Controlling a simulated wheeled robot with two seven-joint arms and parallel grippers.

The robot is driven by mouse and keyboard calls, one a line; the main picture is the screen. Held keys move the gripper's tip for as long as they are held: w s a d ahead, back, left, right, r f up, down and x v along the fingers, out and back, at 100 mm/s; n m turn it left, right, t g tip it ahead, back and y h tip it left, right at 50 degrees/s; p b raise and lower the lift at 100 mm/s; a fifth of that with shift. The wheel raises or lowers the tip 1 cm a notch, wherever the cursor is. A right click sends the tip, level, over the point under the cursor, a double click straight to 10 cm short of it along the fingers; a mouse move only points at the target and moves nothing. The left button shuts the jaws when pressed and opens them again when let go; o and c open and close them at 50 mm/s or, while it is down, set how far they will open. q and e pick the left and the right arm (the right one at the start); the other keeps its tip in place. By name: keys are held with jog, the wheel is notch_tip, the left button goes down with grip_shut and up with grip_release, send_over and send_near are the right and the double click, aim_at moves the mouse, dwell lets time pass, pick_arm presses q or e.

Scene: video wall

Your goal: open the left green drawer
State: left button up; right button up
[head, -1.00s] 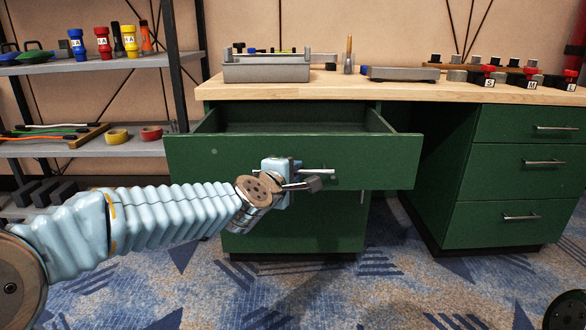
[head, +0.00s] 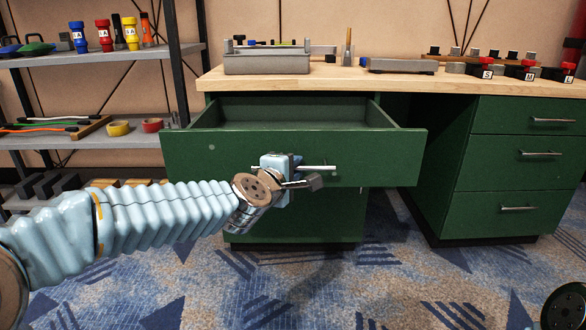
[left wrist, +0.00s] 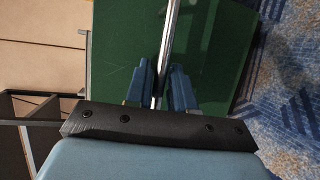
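The left green drawer (head: 225,157) is pulled out from under the wooden worktop in the head view. Its inside shows and looks empty. My left gripper (head: 300,170) is at the middle of the drawer front, on its silver bar handle (head: 322,168). In the left wrist view, the handle (left wrist: 172,30) runs between the two blue fingers (left wrist: 161,88), which are close on either side of it. My right gripper does not show; only a dark round part of my body is at the lower right of the head view.
Another green drawer unit (head: 515,170) stands shut at the right. A shelf rack (head: 165,54) stands at the left. Patterned carpet (head: 330,285) in front is clear.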

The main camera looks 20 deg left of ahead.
pick_arm(q)
jog(key=p+v, duration=0.2)
jog(key=v, duration=1.1)
jog(key=shift+s, duration=0.45)
jog(key=shift+w+f, duration=0.1)
jog(key=shift+f, duration=0.05)
